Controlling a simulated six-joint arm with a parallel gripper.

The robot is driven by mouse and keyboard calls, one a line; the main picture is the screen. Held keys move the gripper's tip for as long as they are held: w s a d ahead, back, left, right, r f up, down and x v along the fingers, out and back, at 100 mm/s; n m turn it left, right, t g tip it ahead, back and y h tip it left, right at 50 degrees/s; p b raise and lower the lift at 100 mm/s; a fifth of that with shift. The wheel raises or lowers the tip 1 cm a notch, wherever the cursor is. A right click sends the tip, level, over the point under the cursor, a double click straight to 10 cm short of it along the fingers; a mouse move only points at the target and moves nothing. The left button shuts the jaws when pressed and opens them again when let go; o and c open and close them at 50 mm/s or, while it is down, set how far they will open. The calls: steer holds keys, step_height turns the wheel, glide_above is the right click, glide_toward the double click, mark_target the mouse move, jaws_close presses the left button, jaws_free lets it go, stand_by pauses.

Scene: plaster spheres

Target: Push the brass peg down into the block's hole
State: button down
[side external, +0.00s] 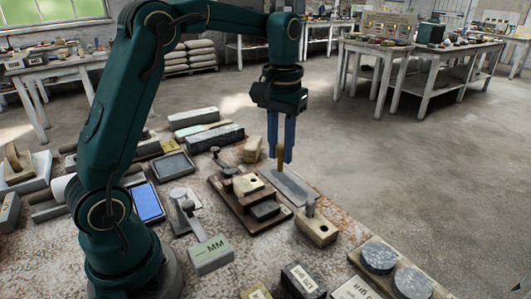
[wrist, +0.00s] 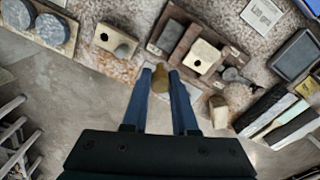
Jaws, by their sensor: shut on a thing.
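My gripper (side external: 280,157) is shut on the brass peg (side external: 280,165), which points down between the blue fingertips. In the wrist view the peg (wrist: 159,80) shows between the fingertips (wrist: 160,74). The peg is in the air above the bench, apart from any hole. A pale block with a dark hole (side external: 247,185) sits on a brown stepped base; it also shows in the wrist view (wrist: 202,57). A second tan block with a hole (side external: 316,231) stands nearer the front right. I cannot tell which block is the task's.
A grey flat slab (side external: 290,188) lies below the peg. A small tan block (side external: 252,149) stands behind it. Grey round discs (side external: 379,256) lie at the front right, and a grey-green MM block (side external: 211,256) at the front. The concrete floor is open right of the bench.

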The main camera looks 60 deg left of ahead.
steer(key=s+a, duration=0.2)
steer(key=a, duration=0.5)
steer(key=shift+a+f+n, duration=0.2)
steer(key=shift+a+n, duration=0.1)
steer(key=shift+a, duration=0.05)
steer(key=shift+f, duration=0.1)
steer(key=shift+f, duration=2.3)
steer(key=shift+f, duration=1.75)
steer(key=c, duration=0.6)
jaws_free()
steer(key=shift+w+r, duration=0.1)
